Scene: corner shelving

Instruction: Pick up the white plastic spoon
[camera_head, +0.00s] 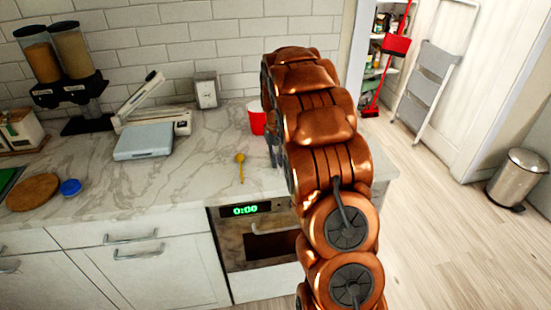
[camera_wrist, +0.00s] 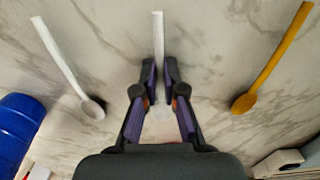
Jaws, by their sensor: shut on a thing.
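In the wrist view, a white plastic spoon (camera_wrist: 158,38) lies between my fingertips, its pale handle pointing up the picture and its bowl partly hidden between the fingers. My gripper (camera_wrist: 159,78) is shut on this spoon, just over the marble counter. I cannot tell whether the spoon is lifted off the surface. A second white spoon (camera_wrist: 66,68) lies to the left, apart from the fingers. In the head view my arm hides the white spoons and most of my gripper.
A yellow spoon (camera_head: 240,166) lies on the counter (camera_head: 200,180); it also shows at the right in the wrist view (camera_wrist: 272,62). A red cup (camera_head: 257,118) stands behind my arm. A blue object (camera_wrist: 16,128) sits at the wrist view's left edge. A scale (camera_head: 144,141) stands farther left.

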